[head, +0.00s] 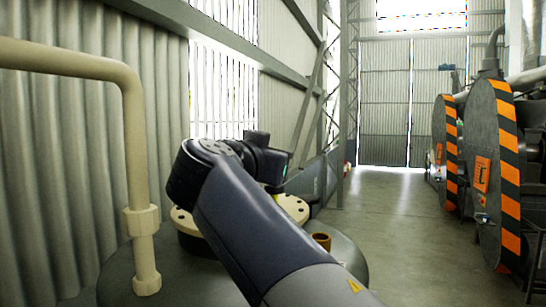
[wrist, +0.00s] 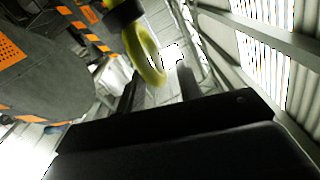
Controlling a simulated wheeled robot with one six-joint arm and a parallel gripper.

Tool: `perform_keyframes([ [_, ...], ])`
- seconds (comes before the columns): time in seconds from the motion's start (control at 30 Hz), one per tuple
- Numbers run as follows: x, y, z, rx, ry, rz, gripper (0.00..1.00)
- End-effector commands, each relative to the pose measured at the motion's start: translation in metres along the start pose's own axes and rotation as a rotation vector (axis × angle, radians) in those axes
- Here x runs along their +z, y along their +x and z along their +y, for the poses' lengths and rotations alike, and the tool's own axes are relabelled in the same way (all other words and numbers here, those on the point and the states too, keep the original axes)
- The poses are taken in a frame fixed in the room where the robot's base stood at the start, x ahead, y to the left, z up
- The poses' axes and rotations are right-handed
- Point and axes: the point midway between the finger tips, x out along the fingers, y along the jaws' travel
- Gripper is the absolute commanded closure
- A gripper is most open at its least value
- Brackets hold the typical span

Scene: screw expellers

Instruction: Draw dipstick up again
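In the wrist view, a yellow ring handle (wrist: 147,58) hangs from a dark collar near the top middle; I take it for the dipstick's handle. The two dark fingers of my gripper (wrist: 158,88) stand apart, with the lower part of the ring showing between or just beyond them. I cannot tell whether a finger touches it. The dipstick's rod is not visible. A short brown pipe stub (head: 321,241) stands on the tank top (head: 345,262), right of my arm.
A cream pipe (head: 134,150) rises from the tank at left. A cream bolted flange (head: 293,208) sits behind my arm. Machines with orange-black striped guards (head: 507,150) line the right side. The aisle floor (head: 400,215) is clear.

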Motion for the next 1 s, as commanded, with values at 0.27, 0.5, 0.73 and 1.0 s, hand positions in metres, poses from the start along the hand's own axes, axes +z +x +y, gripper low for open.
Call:
perform_keyframes([
  [0.27,0.003,-0.053,-0.001,-0.006,0.002,-0.001,0.66],
  [0.5,0.002,-0.084,-0.001,-0.004,0.001,-0.001,0.66],
  [0.73,0.001,-0.092,0.000,-0.001,0.000,0.000,0.66],
  [1.0,0.000,-0.091,0.000,-0.001,0.000,0.000,0.66],
])
